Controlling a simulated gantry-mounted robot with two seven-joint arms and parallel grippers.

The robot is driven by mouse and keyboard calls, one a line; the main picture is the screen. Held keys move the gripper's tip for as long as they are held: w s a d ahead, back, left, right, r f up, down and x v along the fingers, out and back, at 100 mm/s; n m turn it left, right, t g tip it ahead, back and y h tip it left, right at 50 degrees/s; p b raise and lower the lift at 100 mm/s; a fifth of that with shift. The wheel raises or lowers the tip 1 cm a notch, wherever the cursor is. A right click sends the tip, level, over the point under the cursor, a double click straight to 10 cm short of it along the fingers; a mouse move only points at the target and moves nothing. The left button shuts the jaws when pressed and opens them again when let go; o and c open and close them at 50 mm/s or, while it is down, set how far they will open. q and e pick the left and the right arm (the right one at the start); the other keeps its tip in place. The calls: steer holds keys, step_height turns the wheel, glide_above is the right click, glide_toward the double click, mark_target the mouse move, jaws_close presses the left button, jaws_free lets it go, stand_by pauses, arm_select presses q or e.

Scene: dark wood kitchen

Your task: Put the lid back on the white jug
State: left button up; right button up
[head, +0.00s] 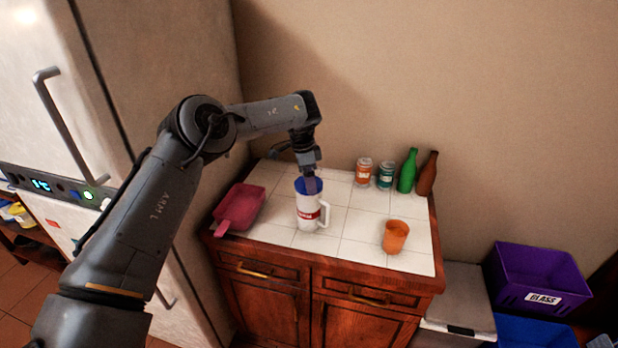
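The white jug (309,212) stands upright on the white tiled counter top, with a red label and its handle to the right. A blue lid (300,186) shows at the jug's mouth; I cannot tell whether it is seated or just above the rim. My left gripper (311,186) comes down from above at the lid, its fingers overlapping the blue in this view. The fingertips are small and partly merged with the lid, so whether they grip it is unclear. My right gripper is not in view.
A pink dustpan-like scoop (239,207) lies left of the jug, and an orange cup (395,236) stands to its right. Two cans (364,172), a green bottle (408,171) and a brown bottle (427,174) stand along the wall. A purple bin (537,275) is right of the cabinet.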

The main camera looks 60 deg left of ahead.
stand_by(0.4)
arm_select(q)
steer(key=o, duration=0.7)
steer(key=shift+r, duration=0.1)
steer(key=shift+r+p, duration=0.85)
steer(key=shift+r, duration=0.25)
steer(key=shift+r+p, duration=1.65)
steer(key=shift+r, duration=0.65)
